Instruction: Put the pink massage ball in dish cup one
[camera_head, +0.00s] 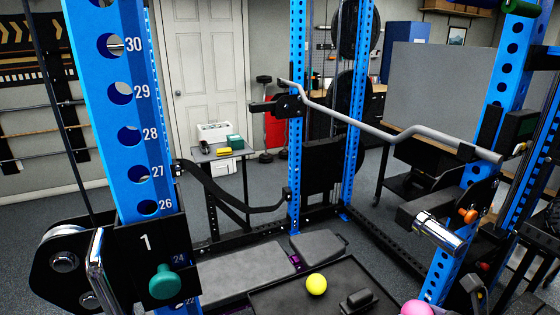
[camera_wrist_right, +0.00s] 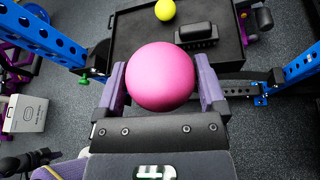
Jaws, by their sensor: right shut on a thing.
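The pink massage ball (camera_wrist_right: 160,78) sits between the two purple-sided fingers of my right gripper (camera_wrist_right: 161,80), which is shut on it. My left gripper is in neither view.
A black tray (camera_head: 262,299) holds a yellow ball (camera_head: 316,284) and a dark block (camera_head: 360,300). Blue rack uprights (camera_head: 296,150) and a grey cambered bar (camera_head: 375,128) stand around it. Another black fitting with a chrome cylinder (camera_head: 438,232) is at the right.

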